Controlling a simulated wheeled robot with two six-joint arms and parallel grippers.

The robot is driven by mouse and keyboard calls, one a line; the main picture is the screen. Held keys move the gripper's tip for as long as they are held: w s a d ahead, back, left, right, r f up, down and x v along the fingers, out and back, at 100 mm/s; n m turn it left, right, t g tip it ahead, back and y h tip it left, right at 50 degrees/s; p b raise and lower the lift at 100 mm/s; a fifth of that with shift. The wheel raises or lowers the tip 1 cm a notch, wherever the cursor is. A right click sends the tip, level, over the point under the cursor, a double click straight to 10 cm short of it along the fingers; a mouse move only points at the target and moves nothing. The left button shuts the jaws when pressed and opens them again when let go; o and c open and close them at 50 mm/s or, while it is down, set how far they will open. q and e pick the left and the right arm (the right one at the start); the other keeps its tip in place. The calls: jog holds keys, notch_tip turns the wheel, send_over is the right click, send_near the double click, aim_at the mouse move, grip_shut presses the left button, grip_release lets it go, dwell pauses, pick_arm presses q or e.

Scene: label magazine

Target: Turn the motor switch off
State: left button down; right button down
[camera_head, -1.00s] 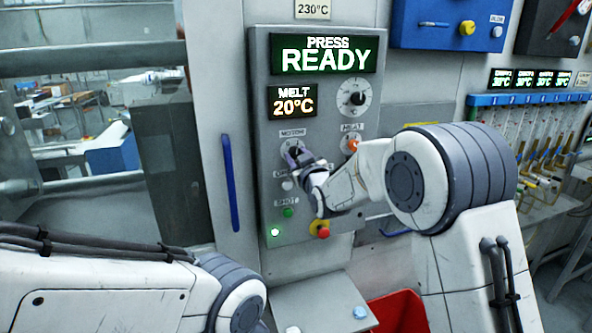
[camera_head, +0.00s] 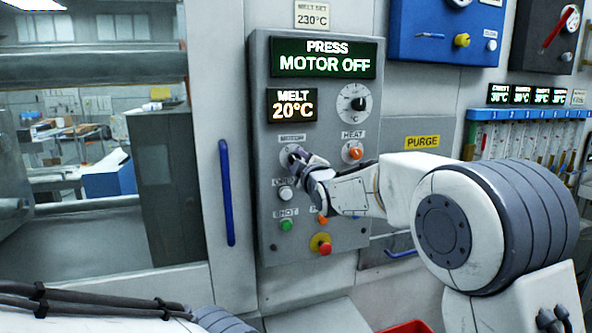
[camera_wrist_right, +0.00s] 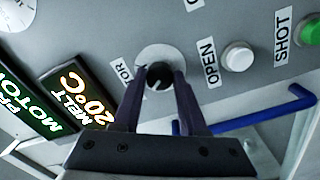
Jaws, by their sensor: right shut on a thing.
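The motor switch (camera_wrist_right: 160,75) is a black knob on a round pale plate, beside a partly hidden label in the right wrist view. My right gripper (camera_wrist_right: 158,80) is shut on this knob, one dark finger on each side. In the head view the right gripper (camera_head: 298,157) reaches the panel from the right and covers most of the switch. The press display (camera_head: 324,66) reads "PRESS MOTOR OFF" in green-lit letters. My left gripper is not in view; only part of the left arm shows at the bottom left.
The grey control panel (camera_head: 264,225) also carries an orange heat knob (camera_head: 354,153), a white open button (camera_head: 286,193), a green shot button (camera_head: 286,225) and a red button (camera_head: 324,248). A blue door handle (camera_head: 227,193) stands left of the panel. A blue box (camera_head: 405,40) hangs at upper right.

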jog(key=shift+n, duration=0.3)
jog(key=shift+a, duration=0.1)
jog(key=shift+c, duration=2.2)
grip_release()
jog(key=b+v, duration=0.3)
jog(key=v, duration=0.7)
jog(key=shift+s+b, duration=0.3)
jog(key=shift+b, duration=0.1)
